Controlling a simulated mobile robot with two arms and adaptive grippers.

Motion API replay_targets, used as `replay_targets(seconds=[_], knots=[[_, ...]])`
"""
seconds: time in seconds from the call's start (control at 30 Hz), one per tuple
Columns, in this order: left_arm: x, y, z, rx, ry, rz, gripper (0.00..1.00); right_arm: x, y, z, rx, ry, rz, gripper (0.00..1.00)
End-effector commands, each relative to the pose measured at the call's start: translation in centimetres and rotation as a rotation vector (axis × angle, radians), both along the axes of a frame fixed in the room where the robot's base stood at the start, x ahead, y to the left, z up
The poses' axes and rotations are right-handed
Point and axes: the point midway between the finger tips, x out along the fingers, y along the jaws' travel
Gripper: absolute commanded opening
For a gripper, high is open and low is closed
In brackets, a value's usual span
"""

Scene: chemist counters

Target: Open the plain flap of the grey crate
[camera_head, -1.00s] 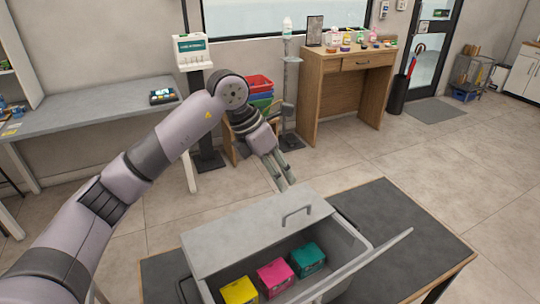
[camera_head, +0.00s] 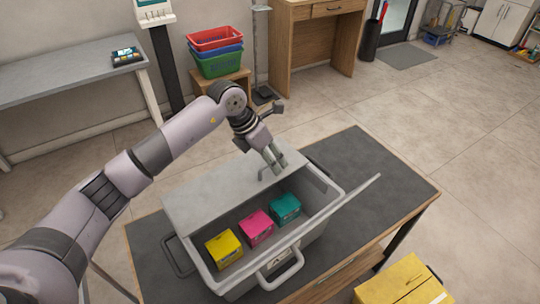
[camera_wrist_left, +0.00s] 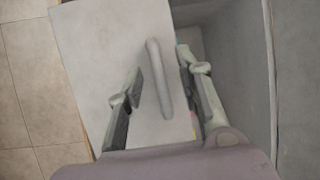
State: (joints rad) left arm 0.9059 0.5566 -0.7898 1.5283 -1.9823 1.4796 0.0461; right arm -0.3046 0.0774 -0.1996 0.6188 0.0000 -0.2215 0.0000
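The grey crate (camera_head: 328,205) stands on the dark-topped table. Its plain grey flap (camera_head: 225,188) lies on the far left side and covers part of the opening. A thin bar handle (camera_head: 262,174) sits on that flap; it also shows in the left wrist view (camera_wrist_left: 158,78). The opposite flap (camera_head: 345,207) stands out, seen nearly edge-on. My left gripper (camera_head: 276,166) is at the handle. In the left wrist view its fingers (camera_wrist_left: 158,72) are apart, one on each side of the handle, with gaps visible. My right gripper is not in view.
Yellow (camera_head: 224,248), magenta (camera_head: 257,228) and teal (camera_head: 286,209) boxes sit inside the crate. The dark tabletop (camera_head: 385,190) is clear to the right. A yellow carton (camera_head: 400,282) is at the lower right. Stacked baskets (camera_head: 217,55) stand on a stool behind.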

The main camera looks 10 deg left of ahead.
Motion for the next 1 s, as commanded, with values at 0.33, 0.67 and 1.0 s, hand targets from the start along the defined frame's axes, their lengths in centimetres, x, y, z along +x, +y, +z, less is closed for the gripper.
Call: replay_targets(seconds=[0.33,0.67,1.0], knots=[[0.0,0.03,0.04,0.0,0.0,0.0,0.14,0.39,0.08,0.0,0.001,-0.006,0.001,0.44],[0.0,0.05,0.06,0.0,0.0,0.0,0.0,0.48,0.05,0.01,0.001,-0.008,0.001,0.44],[0.05,0.1,0.2,0.001,0.0,0.001,0.0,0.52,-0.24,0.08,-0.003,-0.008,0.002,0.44]])
